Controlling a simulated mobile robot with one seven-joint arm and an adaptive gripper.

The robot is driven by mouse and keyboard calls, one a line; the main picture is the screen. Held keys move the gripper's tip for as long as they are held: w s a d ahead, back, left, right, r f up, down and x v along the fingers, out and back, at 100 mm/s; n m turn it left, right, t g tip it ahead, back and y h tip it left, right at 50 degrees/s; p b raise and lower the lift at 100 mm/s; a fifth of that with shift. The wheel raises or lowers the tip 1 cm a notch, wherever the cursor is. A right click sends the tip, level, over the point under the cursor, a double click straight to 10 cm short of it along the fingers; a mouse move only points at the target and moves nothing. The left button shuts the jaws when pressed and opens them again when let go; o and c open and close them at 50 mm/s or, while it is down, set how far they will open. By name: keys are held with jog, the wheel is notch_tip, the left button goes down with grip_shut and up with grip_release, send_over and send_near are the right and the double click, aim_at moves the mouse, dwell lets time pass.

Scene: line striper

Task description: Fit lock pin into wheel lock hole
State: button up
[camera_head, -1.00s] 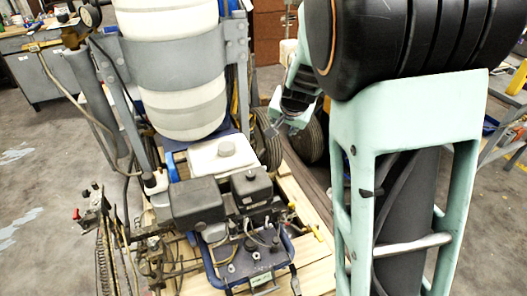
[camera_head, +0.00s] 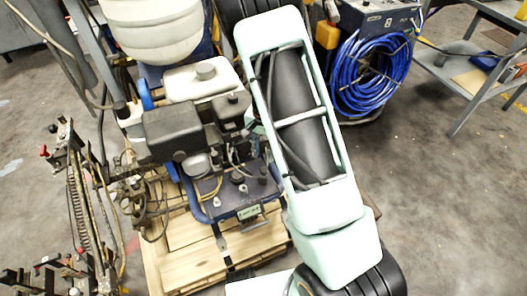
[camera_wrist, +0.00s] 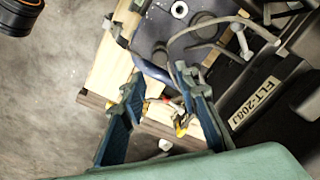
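The line striper (camera_head: 205,85) stands on a wooden pallet (camera_head: 190,250) in the head view, with its engine and tank left of my arm. In the wrist view my gripper (camera_wrist: 165,100) is open, its two blue fingers apart with nothing clasped. A small yellow part (camera_wrist: 181,122) with a bit of red shows between the fingers, near the right one; I cannot tell if it is the lock pin. A small white piece (camera_wrist: 165,145) shows below it. My arm hides my gripper in the head view. I cannot make out the wheel lock hole.
A black part labelled FLT-208J (camera_wrist: 255,100) lies close right of my gripper. A blue frame tube (camera_wrist: 152,70) and cables are just beyond the fingers. A blue hose coil (camera_head: 372,72) and grey shelf (camera_head: 475,75) stand right. Floor between them is clear.

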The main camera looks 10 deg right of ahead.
aim_at(264, 170)
notch_tip(264, 170, down, 9)
jog(key=b, duration=0.6)
jog(key=shift+r, duration=0.1)
jog(key=shift+c, duration=0.3)
grip_shut()
